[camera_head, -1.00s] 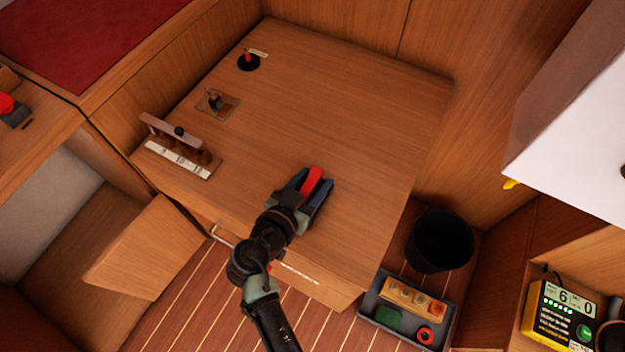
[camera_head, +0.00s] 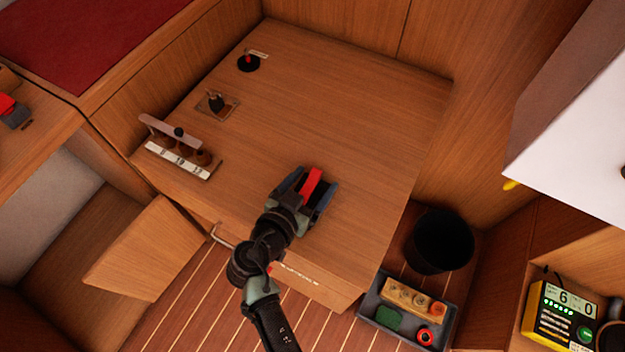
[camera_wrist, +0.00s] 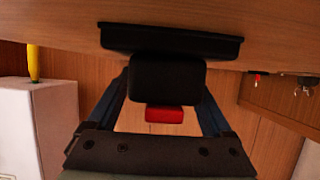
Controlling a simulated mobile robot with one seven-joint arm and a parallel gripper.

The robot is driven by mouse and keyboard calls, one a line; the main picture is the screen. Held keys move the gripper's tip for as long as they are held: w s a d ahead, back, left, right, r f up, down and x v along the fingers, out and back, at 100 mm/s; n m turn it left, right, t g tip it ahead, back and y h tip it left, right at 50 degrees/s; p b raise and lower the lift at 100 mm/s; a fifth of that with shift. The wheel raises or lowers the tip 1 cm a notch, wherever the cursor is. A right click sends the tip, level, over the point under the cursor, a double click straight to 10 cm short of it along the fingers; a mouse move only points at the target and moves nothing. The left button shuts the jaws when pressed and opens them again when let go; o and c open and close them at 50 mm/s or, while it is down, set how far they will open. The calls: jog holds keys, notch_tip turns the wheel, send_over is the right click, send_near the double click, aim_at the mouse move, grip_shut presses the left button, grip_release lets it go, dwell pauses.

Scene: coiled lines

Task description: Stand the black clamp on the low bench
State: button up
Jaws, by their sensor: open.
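The black clamp (camera_wrist: 155,78) shows in the wrist view with a wide black base (camera_wrist: 175,40) against the wood and a red part below in the picture. In the head view mainly its red part (camera_head: 313,180) shows; my fingers hide most of the rest. It appears to stand base-down on the wooden bench top (camera_head: 330,110), near its front right. My gripper (camera_head: 307,188) is open around the clamp, one finger on each side. In the wrist view gaps show between the fingers and the clamp.
A labelled rack (camera_head: 180,152), a small plate with a dark fitting (camera_head: 217,104) and a black disc with a red knob (camera_head: 248,62) stand on the left of the top. A black bin (camera_head: 440,242) and grey tray (camera_head: 395,335) are at lower right. The top's back right is clear.

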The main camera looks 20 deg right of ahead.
jog(key=v, duration=1.2)
jog(key=w+a+r+n+t+y, duration=0.1)
jog(key=w+r+t+y, duration=0.1)
jog(key=w+r, duration=0.5)
jog(key=w+a+r+n+t+y, duration=0.1)
jog(key=w+a+r+t, duration=0.15)
jog(key=r, duration=0.75)
jog(key=w+r+n+t+y, duration=0.1)
jog(key=w+r+t+y, duration=0.15)
jog(key=w+r, duration=0.45)
jog(key=s+a+r+n+t+y, duration=0.1)
jog(key=s+r+t, duration=0.15)
jog(key=r, duration=0.65)
jog(key=s+r+n+t+y, duration=0.1)
jog(key=r+n+t, duration=0.15)
jog(key=r, duration=0.65)
jog(key=s+r+n+t+y, duration=0.1)
jog(key=s+r+n+t, duration=0.1)
jog(key=s+r, duration=0.4)
jog(key=s+a+r+n+t+y, duration=0.1)
jog(key=s+r+t, duration=0.4)
jog(key=r, duration=0.7)
jog(key=shift+s+n+y, duration=0.35)
jog(key=shift+n+y, duration=0.1)
jog(key=shift+y, duration=0.1)
jog(key=shift+r, duration=0.1)
